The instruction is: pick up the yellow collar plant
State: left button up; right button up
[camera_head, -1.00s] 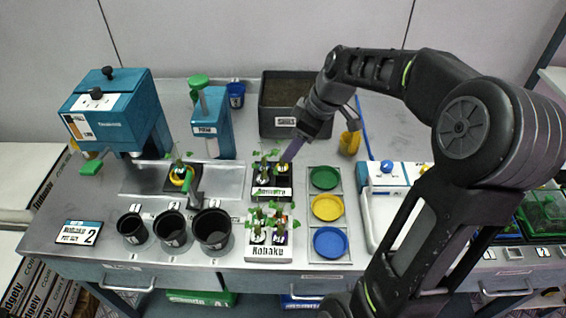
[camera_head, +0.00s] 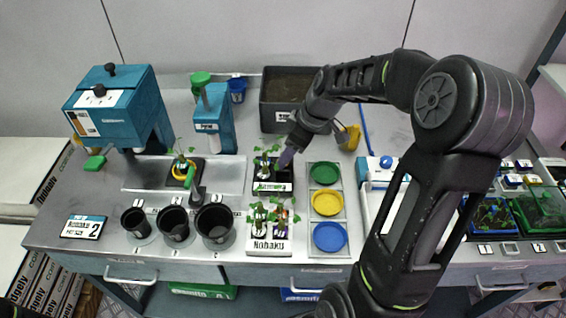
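My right gripper (camera_head: 286,157) reaches down at the right side of the black rear plant rack (camera_head: 272,187). Its fingertips are at the rack's right-hand plant and cover most of it, so its collar is hidden. I cannot tell whether the fingers are open or closed on it. A plant with a white-looking collar (camera_head: 263,169) stands upright in the left part of that rack. Another small plant (camera_head: 182,160) stands in a yellow ring (camera_head: 183,170) on a black holder at the left.
A white front rack (camera_head: 270,247) holds several plants. Green (camera_head: 324,173), yellow (camera_head: 327,203) and blue (camera_head: 330,237) dishes stand to the right. Black pots (camera_head: 214,226) line the front left. A dark soil box (camera_head: 287,90) stands behind the gripper.

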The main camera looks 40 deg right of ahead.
jog(key=x, duration=0.2)
jog(key=shift+w+f, duration=0.15)
jog(key=shift+f, duration=0.15)
jog(key=shift+c, duration=0.2)
grip_shut()
dwell(0.5)
